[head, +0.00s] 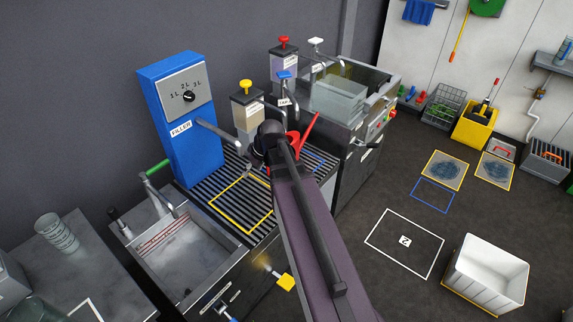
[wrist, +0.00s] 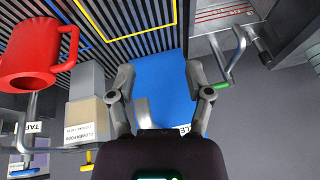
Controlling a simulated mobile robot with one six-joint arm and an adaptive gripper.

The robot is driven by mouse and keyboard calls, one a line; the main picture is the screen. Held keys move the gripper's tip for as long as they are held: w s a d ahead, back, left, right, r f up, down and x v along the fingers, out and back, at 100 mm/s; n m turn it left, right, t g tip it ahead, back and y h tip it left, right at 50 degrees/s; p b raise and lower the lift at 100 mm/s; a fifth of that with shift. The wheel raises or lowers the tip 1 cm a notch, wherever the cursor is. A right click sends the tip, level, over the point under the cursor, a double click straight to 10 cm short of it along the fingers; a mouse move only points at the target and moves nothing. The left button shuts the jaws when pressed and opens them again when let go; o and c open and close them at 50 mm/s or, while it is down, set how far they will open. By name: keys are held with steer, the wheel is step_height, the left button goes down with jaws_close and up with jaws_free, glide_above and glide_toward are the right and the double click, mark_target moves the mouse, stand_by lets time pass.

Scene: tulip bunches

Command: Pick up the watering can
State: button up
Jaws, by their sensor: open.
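The red watering can (head: 309,130) stands on the slatted rack in the head view, partly hidden behind my arm. Its spout points up to the right. In the wrist view the red can (wrist: 28,58) is at the left edge, cut off by the frame, with its handle toward the right. My gripper (wrist: 160,78) is open and empty in the wrist view, its fingers apart, with the can off to the left of them. In the head view my gripper (head: 254,160) is mostly hidden by my own arm, over the rack left of the can.
The slatted rack (head: 204,200) carries yellow and blue outlines. The blue filler (head: 179,140) stands behind it on the left, and dispensers with taps (head: 247,115) stand close to the can. A sink (head: 175,250) is at left. A white crate (head: 486,270) is on the floor at right.

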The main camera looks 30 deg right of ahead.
steer(key=w+d+f+t+b, duration=0.2)
steer(key=d+f+b, duration=0.3)
steer(key=d, duration=0.3)
steer(key=w+d+f+n+t+b, duration=0.1)
steer(key=w+d+f+t+b, duration=0.2)
steer(key=w+d+f+b, duration=0.2)
steer(key=shift+d+f+n+b, duration=0.15)
steer(key=shift+d+n+b, duration=0.15)
steer(key=shift+d+b, duration=1.4)
steer(key=shift+d, duration=0.15)
steer(key=b+x, duration=0.5)
steer(key=x, duration=0.3)
steer(key=shift+w+f+b, duration=0.2)
steer(key=shift+f+b, duration=0.05)
steer(key=shift+b, duration=0.05)
